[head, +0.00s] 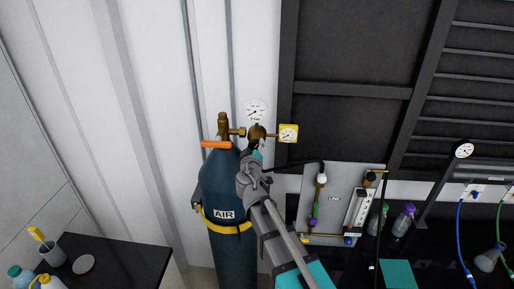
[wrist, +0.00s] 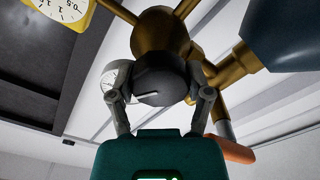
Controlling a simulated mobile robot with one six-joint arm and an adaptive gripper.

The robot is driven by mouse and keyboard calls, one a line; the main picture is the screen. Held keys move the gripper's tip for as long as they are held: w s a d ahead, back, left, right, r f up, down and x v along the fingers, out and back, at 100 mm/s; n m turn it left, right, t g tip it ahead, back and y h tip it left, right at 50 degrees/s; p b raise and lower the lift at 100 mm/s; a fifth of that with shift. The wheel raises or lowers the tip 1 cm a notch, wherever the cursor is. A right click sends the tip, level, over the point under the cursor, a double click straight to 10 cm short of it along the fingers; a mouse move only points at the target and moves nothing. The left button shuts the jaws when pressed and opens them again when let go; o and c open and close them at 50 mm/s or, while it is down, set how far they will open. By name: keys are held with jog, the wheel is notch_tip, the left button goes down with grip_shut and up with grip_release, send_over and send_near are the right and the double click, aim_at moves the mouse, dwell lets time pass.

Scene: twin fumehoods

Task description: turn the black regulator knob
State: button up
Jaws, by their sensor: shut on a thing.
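The black regulator knob (wrist: 160,80) is a dark round cap with a pale line on its face, mounted on the brass regulator body (wrist: 160,32). My gripper (wrist: 164,96) has one finger on each side of the knob and is shut on it. In the head view, my gripper (head: 259,150) is at the regulator (head: 257,132) on top of the blue AIR cylinder (head: 213,185); the knob is mostly hidden there by my arm. A white round gauge (head: 255,110) and a yellow-framed gauge (head: 288,133) sit on the regulator.
An orange handle (head: 215,145) sticks out left at the cylinder neck. A yellow strap (head: 226,225) holds the cylinder. A valve panel (head: 340,200) stands close at right. A black bench (head: 110,262) with bottles is at lower left.

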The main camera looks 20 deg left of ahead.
jog(key=shift+d, duration=0.25)
jog(key=shift+c, duration=0.3)
jog(key=shift+a, duration=0.2)
jog(key=shift+n, duration=0.4)
jog(key=shift+w+a+r+n, duration=0.1)
jog(key=shift+n, duration=2.8)
jog(key=o, duration=1.1)
jog(key=shift+o, duration=0.2)
